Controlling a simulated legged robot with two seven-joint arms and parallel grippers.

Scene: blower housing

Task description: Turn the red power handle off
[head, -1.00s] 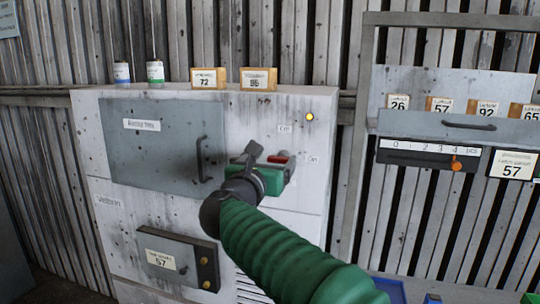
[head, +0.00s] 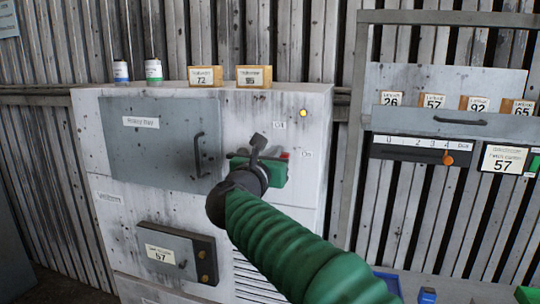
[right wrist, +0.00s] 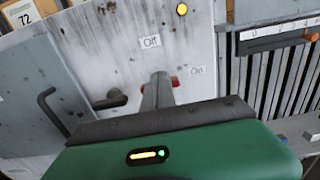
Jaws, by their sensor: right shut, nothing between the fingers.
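The red power handle (head: 285,155) is on the front of the white cabinet, mostly hidden behind my right gripper. Its visible red end lies beside the "On" label (head: 306,154); the "Off" label (head: 278,125) is above it. My right gripper (head: 258,143) is shut and empty, in front of the handle. In the right wrist view, the shut fingers (right wrist: 160,82) cover the middle of the handle, and red (right wrist: 175,82) shows beside them near "On". I cannot tell whether they touch it. My left gripper is out of view.
The white cabinet (head: 105,150) has a grey door with a bar handle (head: 200,155) left of my gripper. A yellow light (head: 303,113) sits above the labels. Small boxes and cans stand on top. A rack with an orange-knobbed slider (head: 448,160) stands at right.

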